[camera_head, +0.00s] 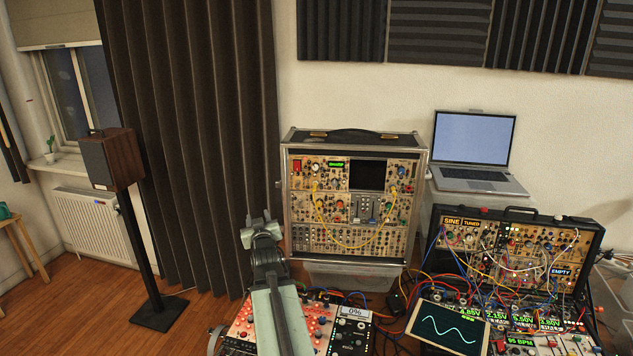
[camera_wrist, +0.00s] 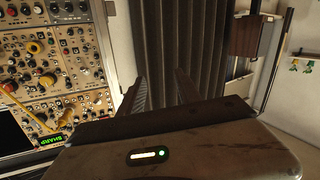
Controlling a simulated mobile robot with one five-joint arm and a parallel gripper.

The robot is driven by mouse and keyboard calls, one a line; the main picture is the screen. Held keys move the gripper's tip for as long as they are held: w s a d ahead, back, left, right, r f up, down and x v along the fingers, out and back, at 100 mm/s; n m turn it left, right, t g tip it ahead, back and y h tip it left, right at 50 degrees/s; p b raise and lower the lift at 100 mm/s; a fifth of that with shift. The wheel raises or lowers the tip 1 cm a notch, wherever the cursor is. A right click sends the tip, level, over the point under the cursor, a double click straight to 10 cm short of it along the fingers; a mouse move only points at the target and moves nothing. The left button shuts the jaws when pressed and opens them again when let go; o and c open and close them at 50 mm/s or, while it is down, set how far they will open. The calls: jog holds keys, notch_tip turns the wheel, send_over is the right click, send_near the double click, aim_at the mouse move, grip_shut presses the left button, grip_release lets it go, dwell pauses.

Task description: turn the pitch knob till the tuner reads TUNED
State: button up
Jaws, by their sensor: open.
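A tall wood-panelled synth case (camera_head: 356,196) stands at centre, full of knobs and patch jacks. Its small green display (camera_head: 336,164) is too small to read in the head view; in the wrist view, turned over, the display (camera_wrist: 52,141) reads SHARP. Which knob is the pitch knob I cannot tell; several knobs, including a red one (camera_wrist: 8,87), sit near that display. My gripper (camera_head: 260,222) is just left of the case in the head view. In the wrist view its fingers (camera_wrist: 160,80) are apart and empty, with the dark curtain behind them.
A black case (camera_head: 590,245) at right shows SINE and TUNED labels. A laptop (camera_head: 474,150) stands behind it. Cables, a tablet (camera_head: 449,328) and modules crowd the front. A speaker on a stand (camera_head: 112,160) and the curtain (camera_head: 200,130) are left.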

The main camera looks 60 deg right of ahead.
jog(key=s+d+r+m+h, duration=0.1)
jog(key=s+d+r+h, duration=0.3)
jog(key=s+d, duration=0.25)
jog(key=m+h, duration=0.1)
jog(key=h, duration=0.2)
send_near(315, 168)
jog(key=shift+g, duration=0.3)
jog(key=p+x, duration=0.2)
jog(key=x, duration=0.6)
jog(key=shift+w+r, duration=0.1)
jog(key=shift+r, duration=0.05)
jog(key=shift+a, duration=0.1)
jog(key=shift+c, duration=0.2)
grip_shut()
